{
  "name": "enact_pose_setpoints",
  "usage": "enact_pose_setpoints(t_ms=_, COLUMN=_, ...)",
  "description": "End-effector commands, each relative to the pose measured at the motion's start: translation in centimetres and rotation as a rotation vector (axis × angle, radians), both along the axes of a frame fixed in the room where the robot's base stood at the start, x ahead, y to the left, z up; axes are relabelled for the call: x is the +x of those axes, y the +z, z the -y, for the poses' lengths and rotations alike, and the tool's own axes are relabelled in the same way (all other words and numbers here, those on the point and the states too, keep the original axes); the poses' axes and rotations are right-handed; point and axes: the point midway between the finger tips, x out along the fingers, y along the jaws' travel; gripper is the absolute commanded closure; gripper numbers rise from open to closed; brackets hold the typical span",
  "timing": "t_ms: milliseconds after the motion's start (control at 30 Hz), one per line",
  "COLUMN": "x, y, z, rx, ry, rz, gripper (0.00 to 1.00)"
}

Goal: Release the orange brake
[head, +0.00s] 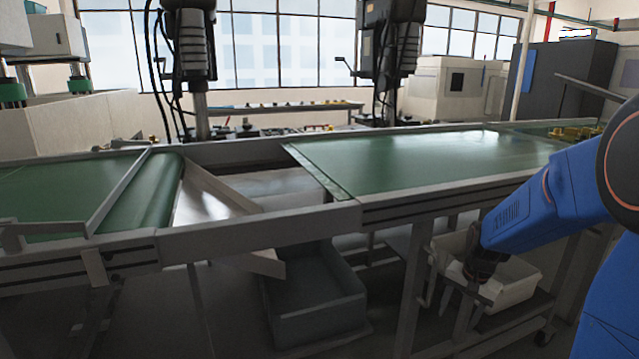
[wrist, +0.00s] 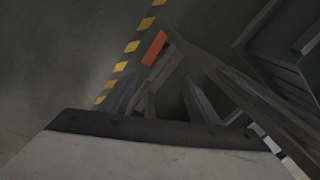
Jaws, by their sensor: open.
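The orange brake (wrist: 154,47) shows in the wrist view as a small flat orange bar, above the middle of the picture. It sits at the end of a dark grey frame close to the floor. I cannot make it out in the head view. My gripper (head: 466,298) points down beside the pale bin (head: 515,282) on the wheeled cart (head: 530,318). Its open fingers (wrist: 158,98) show in the wrist view, with the brake beyond them and apart from them. Nothing is between the fingers.
A green conveyor (head: 430,163) on a metal frame runs above and behind my gripper. A grey crate (head: 318,308) stands under the conveyor gap. A yellow-and-black floor stripe (wrist: 132,46) passes just left of the brake. Bare floor lies farther left.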

Motion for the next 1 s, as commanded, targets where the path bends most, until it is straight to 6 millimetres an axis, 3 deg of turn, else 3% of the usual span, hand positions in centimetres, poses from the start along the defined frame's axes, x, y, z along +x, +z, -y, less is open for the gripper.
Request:
enact_pose_setpoints(t_ms=200, x=-3.8, y=4.7, z=-2.3, rx=-0.032, ry=0.121, rz=0.056, gripper=0.45)
enact_pose_setpoints(t_ms=500, x=-9.7, y=9.6, z=-5.0, rx=-0.082, ry=0.289, rz=0.128, gripper=0.45)
enact_pose_setpoints(t_ms=1000, x=-20.6, y=14.1, z=-8.0, rx=-0.180, ry=0.558, rz=0.242, gripper=0.45)
